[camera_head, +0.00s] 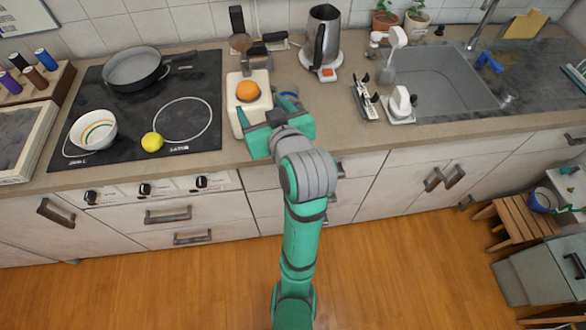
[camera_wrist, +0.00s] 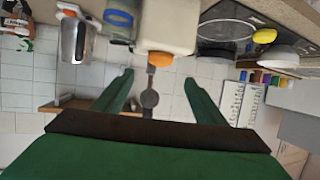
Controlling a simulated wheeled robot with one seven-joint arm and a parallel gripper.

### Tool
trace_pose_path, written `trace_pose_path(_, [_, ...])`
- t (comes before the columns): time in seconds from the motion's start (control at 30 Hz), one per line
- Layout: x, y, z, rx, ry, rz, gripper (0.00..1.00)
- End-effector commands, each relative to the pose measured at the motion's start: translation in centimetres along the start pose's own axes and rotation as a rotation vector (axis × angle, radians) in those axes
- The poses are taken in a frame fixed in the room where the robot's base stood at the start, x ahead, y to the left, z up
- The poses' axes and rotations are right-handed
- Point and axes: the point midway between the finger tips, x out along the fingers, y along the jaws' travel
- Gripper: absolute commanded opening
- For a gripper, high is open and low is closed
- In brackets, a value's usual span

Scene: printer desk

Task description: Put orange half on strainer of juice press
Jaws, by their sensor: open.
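No strainer is clear.
A blue-rimmed clear container (camera_head: 287,89) stands close to the right of the board. A kettle (camera_head: 323,40) and dark utensils (camera_head: 240,40) are behind. A lemon (camera_head: 152,142), bowl (camera_head: 93,130) and pan (camera_head: 135,68) are left. A sink (camera_head: 440,78) is right.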

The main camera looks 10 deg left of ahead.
Motion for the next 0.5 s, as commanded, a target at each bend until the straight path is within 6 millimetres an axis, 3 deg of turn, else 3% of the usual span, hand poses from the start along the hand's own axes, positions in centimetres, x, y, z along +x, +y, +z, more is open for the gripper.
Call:
trace_pose_path(0.17, [0.5, 0.5, 2.8, 0.043, 0.0, 0.028, 0.65])
trace_pose_path(0.5, [-0.3, 2.3, 12.9, 0.167, 0.031, 0.164, 0.65])
